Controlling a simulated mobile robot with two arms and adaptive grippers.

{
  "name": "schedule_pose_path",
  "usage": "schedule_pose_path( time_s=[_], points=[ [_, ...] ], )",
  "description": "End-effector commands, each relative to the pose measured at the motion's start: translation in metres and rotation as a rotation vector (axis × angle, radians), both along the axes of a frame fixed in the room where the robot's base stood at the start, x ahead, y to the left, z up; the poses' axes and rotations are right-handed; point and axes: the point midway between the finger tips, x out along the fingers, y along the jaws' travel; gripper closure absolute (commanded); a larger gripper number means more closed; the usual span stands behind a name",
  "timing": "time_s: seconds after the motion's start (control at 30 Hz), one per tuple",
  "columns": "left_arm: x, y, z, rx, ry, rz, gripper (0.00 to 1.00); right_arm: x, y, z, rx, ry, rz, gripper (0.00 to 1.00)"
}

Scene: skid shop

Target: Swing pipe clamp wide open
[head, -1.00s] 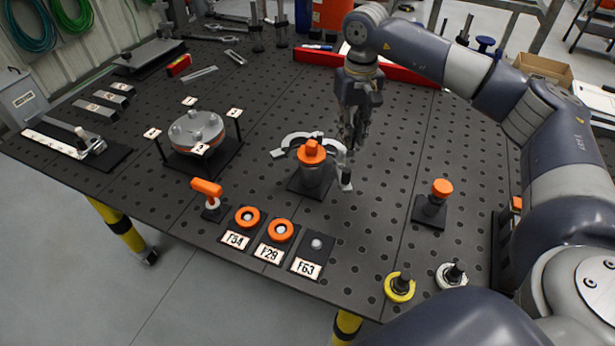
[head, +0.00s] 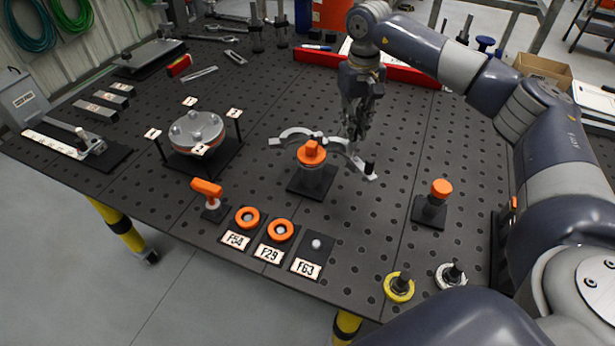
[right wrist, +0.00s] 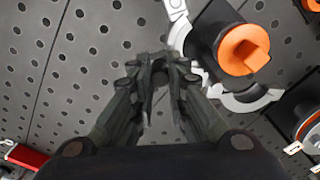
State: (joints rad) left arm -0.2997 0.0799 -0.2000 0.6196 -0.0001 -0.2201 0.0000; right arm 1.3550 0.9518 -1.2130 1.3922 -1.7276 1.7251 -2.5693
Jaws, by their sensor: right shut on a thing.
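The pipe clamp (head: 296,133) is a silvery hinged ring of two curved halves around an orange-capped post (head: 312,155) on a black base plate. Its two halves are spread apart, with the right half swung out to the right and a dark knob (head: 370,168) near its free end. My right gripper (head: 354,140) reaches down from above and is shut on the right half. In the right wrist view the fingertips (right wrist: 160,65) come together beside the clamp (right wrist: 250,98), and the exact contact is hard to see. My left gripper is not in view.
A bolted flange (head: 197,130) on a stand is to the left. An orange-handled tool (head: 207,190), orange rings (head: 246,217) and tags stand in front. An orange-topped post (head: 437,195) is to the right. A red rail (head: 400,73) lies behind.

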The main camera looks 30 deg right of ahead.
Motion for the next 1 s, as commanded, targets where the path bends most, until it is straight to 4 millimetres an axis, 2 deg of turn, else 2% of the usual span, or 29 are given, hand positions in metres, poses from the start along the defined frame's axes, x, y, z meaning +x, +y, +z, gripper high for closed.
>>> schedule_pose_path(
  time_s=[0.53,0.57,0.63,0.87,0.9,0.93,1.0],
  points=[
    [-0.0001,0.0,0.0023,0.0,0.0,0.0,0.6,0.0078,-0.0052,0.0003,-0.001,0.0,-0.003,0.99],
    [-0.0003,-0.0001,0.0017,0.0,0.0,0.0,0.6,0.0071,-0.0049,-0.0002,-0.002,0.0,-0.002,0.79],
    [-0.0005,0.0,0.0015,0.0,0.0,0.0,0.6,0.0068,-0.0048,-0.0003,-0.001,0.0,-0.002,0.63],
    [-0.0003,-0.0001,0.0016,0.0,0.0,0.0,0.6,0.0067,-0.0041,-0.0002,0.0,0.0,-0.001,0.62],
    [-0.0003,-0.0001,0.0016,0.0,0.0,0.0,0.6,0.0067,-0.004,-0.0002,0.0,0.0,0.0,0.6],
    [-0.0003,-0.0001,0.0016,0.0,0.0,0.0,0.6,0.0067,-0.004,-0.0002,0.0,0.0,0.0,0.53],
    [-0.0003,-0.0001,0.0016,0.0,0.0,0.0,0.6,0.0068,-0.0039,-0.0002,0.0,0.0,0.0,0.52]
  ],
)
